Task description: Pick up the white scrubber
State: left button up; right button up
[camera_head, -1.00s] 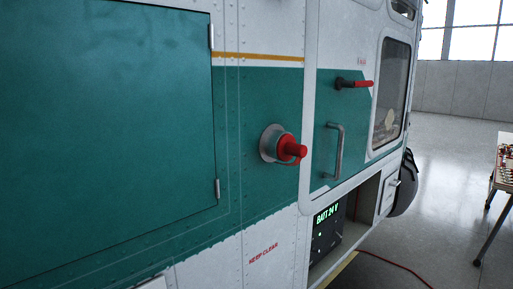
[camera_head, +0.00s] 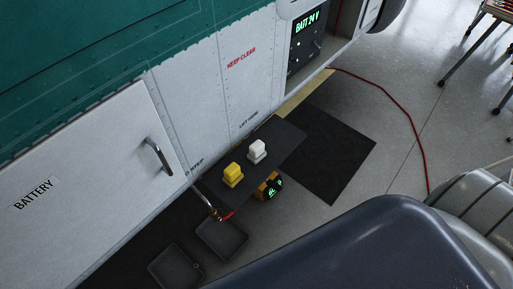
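The white scrubber (camera_head: 257,150) looks like a small white block. It stands on a dark shelf or tray (camera_head: 288,137) low beside the helicopter's white side panel. A similar yellow block (camera_head: 232,174) stands to its left on the same dark surface. A dark blue-grey rounded part and a grey ribbed part fill the lower right and look like my own arm. No gripper fingers show, so neither gripper can be placed relative to the scrubber.
A yellow device with green lit digits (camera_head: 270,187) sits just below the shelf. Dark trays (camera_head: 222,238) lie on the floor at lower left. A black mat (camera_head: 335,150) and a red cable (camera_head: 411,116) lie to the right. A battery door (camera_head: 100,170) has a handle.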

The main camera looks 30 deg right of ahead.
aim_at(258, 152)
jog(key=z, duration=1.05)
